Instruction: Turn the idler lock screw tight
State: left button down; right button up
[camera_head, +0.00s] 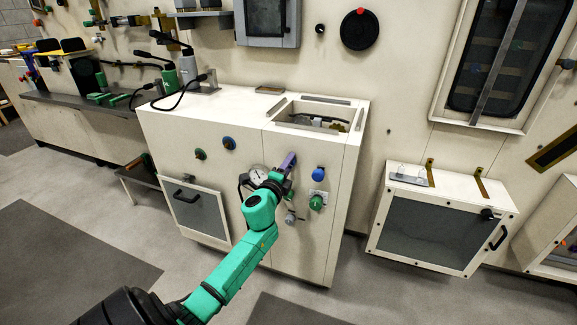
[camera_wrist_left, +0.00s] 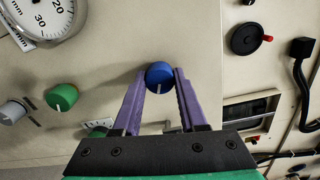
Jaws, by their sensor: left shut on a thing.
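My left gripper (camera_head: 288,162) reaches the front panel of the white cabinet (camera_head: 180,122). In the left wrist view its purple fingers (camera_wrist_left: 160,82) stand on both sides of a round blue knob (camera_wrist_left: 160,76) with a pale pointer line, shut on it. I see no readable label that tells which knob is the idler lock screw. My right gripper is in neither view.
A dial gauge (camera_head: 258,174) is close to the left of the arm. The cabinet top has an open recess (camera_head: 318,114). A wall box (camera_head: 440,215) stands at the right.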

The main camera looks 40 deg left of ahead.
pick_arm(q)
jog(key=shift+f+m, duration=0.1)
jog(key=shift+m, duration=0.6)
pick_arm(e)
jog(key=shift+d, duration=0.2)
pick_arm(q)
jog(key=shift+c, duration=2.3)
grip_release()
jog(key=v, duration=1.4)
jog(key=shift+s, duration=0.3)
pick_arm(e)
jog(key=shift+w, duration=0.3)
pick_arm(q)
jog(key=shift+d, duration=0.15)
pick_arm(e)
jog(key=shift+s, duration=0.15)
